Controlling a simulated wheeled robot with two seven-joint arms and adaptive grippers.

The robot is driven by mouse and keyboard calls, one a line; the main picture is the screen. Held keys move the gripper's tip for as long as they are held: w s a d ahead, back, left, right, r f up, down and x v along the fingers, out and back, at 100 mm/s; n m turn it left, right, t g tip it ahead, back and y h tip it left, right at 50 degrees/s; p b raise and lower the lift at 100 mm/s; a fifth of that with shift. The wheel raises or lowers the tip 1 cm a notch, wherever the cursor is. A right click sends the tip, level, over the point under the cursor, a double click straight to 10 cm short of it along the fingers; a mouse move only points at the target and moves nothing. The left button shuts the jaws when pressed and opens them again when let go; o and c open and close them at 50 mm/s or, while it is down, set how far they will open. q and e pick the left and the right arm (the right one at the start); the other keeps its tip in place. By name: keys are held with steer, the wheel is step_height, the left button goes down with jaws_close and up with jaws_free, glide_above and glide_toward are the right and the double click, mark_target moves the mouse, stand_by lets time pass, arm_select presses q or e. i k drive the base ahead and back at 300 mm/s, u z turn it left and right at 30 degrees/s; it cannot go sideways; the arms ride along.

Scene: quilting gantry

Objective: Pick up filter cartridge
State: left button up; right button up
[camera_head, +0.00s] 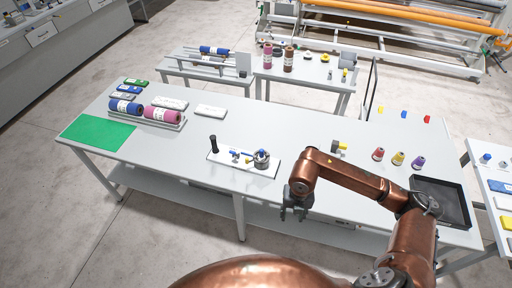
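A white board (222,163) lies near the front edge of the long table. It carries a metal cylindrical unit (261,159) with blue parts, and small blue and metal fittings (240,155). A dark upright cylinder (213,144) stands at the board's left end. I cannot tell for sure which of these is the filter cartridge. My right gripper (293,213) hangs over the table's front edge, to the right of and nearer than the board. Its fingers point down, apart and empty, and touch nothing. My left gripper is out of view.
Blue and pink rolls (161,113) lie beside a green mat (82,143) at the left. Several coloured spools (398,158) and a black tray (464,210) are at the right. The table's middle behind the board is mostly clear.

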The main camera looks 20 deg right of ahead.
mark_target(261, 158)
steer(key=i, duration=1.25)
